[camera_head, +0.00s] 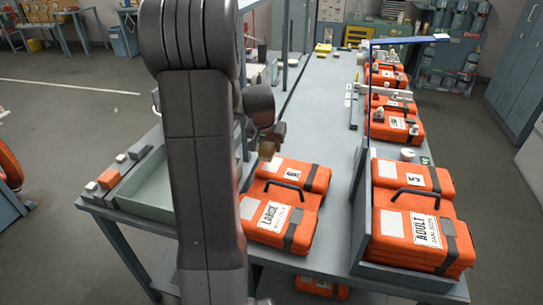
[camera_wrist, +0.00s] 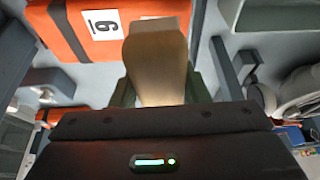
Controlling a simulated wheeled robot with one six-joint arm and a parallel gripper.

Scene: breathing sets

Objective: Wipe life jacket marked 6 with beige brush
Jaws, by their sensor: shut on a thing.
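The life jacket marked 6 (camera_head: 312,176) is an orange pack with black straps, a handle and a LARGE label, lying on the grey table right of my arm. In the wrist view its orange side and number label (camera_wrist: 102,24) show at the upper left, the number turned over. My gripper (camera_wrist: 160,92) is shut on the beige brush (camera_wrist: 157,62), a tan block that points toward the jacket. In the head view the brush (camera_head: 267,151) is small, just above the jacket's far left edge. I cannot tell whether it touches.
An orange life jacket marked 5 (camera_head: 399,175) lies to the right, behind a grey upright divider (camera_head: 359,205). More orange jackets (camera_head: 393,127) lie farther back. A shallow grey-green tray (camera_head: 150,204) is at the left. The table's middle strip (camera_head: 322,110) is clear.

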